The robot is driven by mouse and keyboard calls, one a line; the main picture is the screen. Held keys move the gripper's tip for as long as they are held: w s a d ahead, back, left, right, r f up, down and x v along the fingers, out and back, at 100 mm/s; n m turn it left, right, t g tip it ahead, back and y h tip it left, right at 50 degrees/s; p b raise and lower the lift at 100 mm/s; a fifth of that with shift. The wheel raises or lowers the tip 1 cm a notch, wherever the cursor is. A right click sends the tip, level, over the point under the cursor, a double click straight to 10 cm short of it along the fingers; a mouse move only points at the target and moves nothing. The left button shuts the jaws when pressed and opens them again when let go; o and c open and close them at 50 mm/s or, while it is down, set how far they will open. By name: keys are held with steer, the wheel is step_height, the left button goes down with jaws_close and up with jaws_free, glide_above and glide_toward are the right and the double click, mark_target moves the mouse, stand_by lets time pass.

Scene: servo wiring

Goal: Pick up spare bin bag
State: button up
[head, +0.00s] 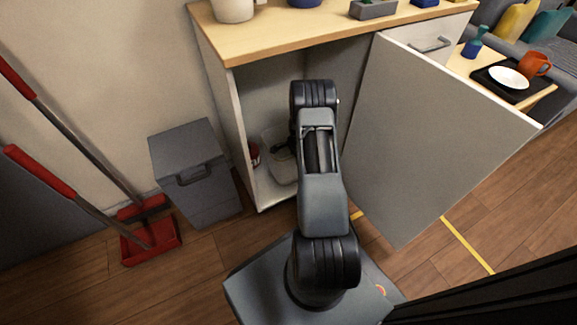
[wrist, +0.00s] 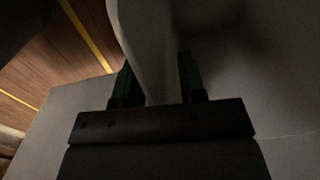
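My gripper (head: 284,146) is inside the open cabinet, low down, partly hidden behind my own arm. In the wrist view its two dark green fingers (wrist: 158,85) stand apart. A pale, smooth wall or rim (wrist: 148,45) runs between them; I cannot tell whether the fingers touch it. In the head view a whitish, translucent container-like thing (head: 277,165) stands on the cabinet floor at the gripper. I cannot make out a bin bag for certain; the cabinet interior is dim and my arm covers much of it.
The cabinet door (head: 425,140) stands wide open to the right of my arm. A small red item (head: 254,154) is by the cabinet's left wall. A grey lidded bin (head: 195,175) and a red dustpan (head: 150,240) are at left. A low table (head: 541,97) is at far right.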

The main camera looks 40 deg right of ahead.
steer(key=shift+r, duration=0.1)
jaws_close()
steer(key=shift+s, duration=0.15)
stand_by(0.5)
